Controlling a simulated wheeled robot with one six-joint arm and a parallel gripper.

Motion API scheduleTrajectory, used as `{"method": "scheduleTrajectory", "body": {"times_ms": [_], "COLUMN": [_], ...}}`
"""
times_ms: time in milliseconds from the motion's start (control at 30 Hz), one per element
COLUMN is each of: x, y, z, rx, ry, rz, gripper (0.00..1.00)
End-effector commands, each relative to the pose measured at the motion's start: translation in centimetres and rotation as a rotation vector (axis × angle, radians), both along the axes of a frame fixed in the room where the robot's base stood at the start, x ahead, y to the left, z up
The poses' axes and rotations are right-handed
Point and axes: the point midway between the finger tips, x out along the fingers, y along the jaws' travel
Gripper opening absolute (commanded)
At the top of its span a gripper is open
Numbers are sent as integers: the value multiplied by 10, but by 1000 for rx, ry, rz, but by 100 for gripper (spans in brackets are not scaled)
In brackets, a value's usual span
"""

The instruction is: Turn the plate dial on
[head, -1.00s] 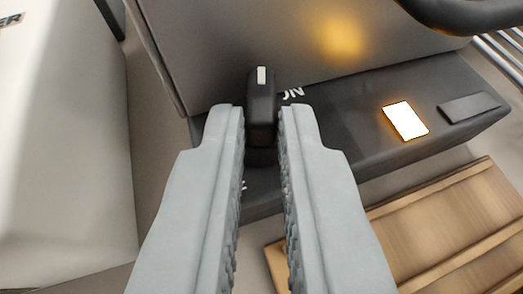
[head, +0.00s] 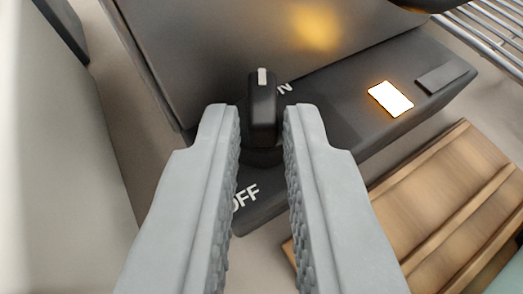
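The plate dial (head: 263,108) is a black knob with a white mark on its top end, set on the dark sloping front panel (head: 350,120) of an appliance. The white mark is beside the partly hidden "ON" lettering (head: 285,88). The "OFF" lettering (head: 246,197) shows lower down, partly behind the left finger. My gripper (head: 262,112) has its two grey fingers apart, one on each side of the dial. Narrow gaps show between the fingertips and the knob. A lit orange-white indicator (head: 390,99) glows on the panel at the right.
A dark flat switch (head: 446,79) is to the right of the lit indicator. A slatted wooden board (head: 430,205) lies in front of the panel at the lower right. A pale upright body (head: 60,170) stands at the left. A metal rack (head: 490,45) is at the upper right.

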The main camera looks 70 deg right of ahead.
Motion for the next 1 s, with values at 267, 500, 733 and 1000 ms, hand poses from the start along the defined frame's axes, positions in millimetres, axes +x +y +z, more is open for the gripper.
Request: {"method": "scheduleTrajectory", "body": {"times_ms": [267, 500, 733, 1000], "x": [0, -3, -15, -34], "y": [0, 8, 42, 88], "z": [0, 3, 17, 38], "rx": [0, 1, 0, 1], "ry": [0, 1, -1, 0], "rz": [0, 2, 3, 2], "gripper": [33, 33, 33, 33]}}
